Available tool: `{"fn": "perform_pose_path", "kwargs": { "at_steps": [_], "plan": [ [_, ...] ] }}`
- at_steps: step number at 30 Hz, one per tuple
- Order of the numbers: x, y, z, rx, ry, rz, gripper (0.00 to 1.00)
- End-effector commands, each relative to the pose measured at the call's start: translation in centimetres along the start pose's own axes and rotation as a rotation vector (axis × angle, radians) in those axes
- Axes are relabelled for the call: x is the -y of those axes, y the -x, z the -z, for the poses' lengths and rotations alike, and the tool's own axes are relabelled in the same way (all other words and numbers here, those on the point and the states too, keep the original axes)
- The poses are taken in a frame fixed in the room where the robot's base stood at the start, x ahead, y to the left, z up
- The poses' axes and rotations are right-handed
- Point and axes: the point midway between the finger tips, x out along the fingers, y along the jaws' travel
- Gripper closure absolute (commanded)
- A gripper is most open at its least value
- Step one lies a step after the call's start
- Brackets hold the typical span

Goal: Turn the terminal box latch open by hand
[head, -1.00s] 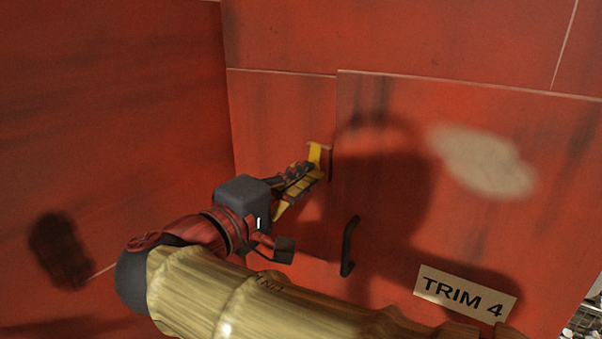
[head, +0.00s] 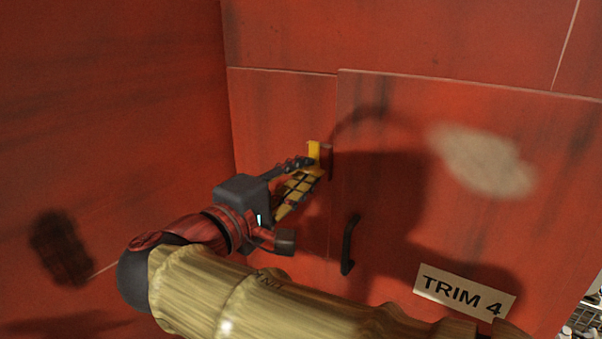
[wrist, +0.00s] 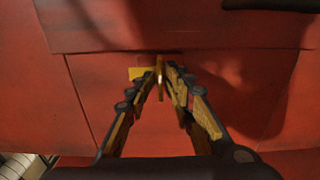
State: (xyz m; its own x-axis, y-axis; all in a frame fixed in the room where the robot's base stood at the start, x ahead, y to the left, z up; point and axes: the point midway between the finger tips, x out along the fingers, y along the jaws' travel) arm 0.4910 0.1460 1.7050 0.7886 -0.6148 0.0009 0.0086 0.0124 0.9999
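The terminal box latch (head: 314,152) is a small yellow piece at the seam left of the red door panel. In the wrist view the latch (wrist: 137,73) shows as a yellow plate with a thin upright edge between my fingertips. My gripper (head: 313,168) is at the latch in the head view. In the wrist view the fingers of my gripper (wrist: 162,72) converge to a narrow gap, with the latch's yellow edge between the tips. They look shut on it. The fingertips partly hide the latch, so its exact angle is hard to read.
A black door handle (head: 349,244) sits below and right of the latch. A "TRIM 4" label (head: 464,293) is at lower right on the door panel (head: 480,240). A red wall (head: 110,130) stands close on the left.

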Motion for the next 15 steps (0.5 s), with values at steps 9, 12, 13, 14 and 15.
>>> {"fn": "perform_pose_path", "kwargs": {
  "at_steps": [9,12,13,14,15],
  "plan": [
    [0.1,0.7,0.1,-0.002,0.0,0.0,0.77],
    [0.1,2.0,0.1,-0.004,0.0,0.0,0.77],
    [0.1,2.5,0.1,-0.004,0.0,0.001,0.77],
    [0.1,3.0,0.1,-0.004,0.0,0.001,0.77],
    [0.1,3.8,0.2,-0.005,0.0,0.001,0.77]
  ]
}}
